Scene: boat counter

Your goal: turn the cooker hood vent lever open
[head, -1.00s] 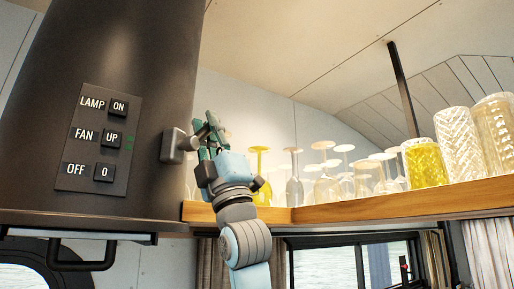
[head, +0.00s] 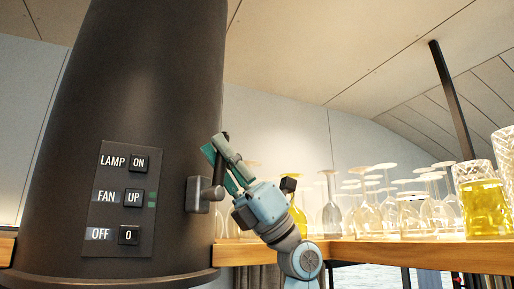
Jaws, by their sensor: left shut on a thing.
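The black cooker hood (head: 140,90) fills the left of the head view. The vent lever (head: 218,176) comes out of a grey block (head: 197,196) on the hood's right side. Its dark bar stands close to upright, leaning slightly right at the top. My left gripper (head: 219,148) reaches up from the lower right and is shut on the lever's bar near its upper end. The green fingers partly hide the bar. My right gripper is out of view.
A wooden shelf (head: 400,252) runs to the right, with upturned stemmed glasses (head: 388,208) and a yellow tumbler (head: 485,208) on it. Some glasses stand close behind my left gripper. A panel of LAMP, FAN and OFF buttons (head: 127,200) is on the hood's front. Above the shelf is free room.

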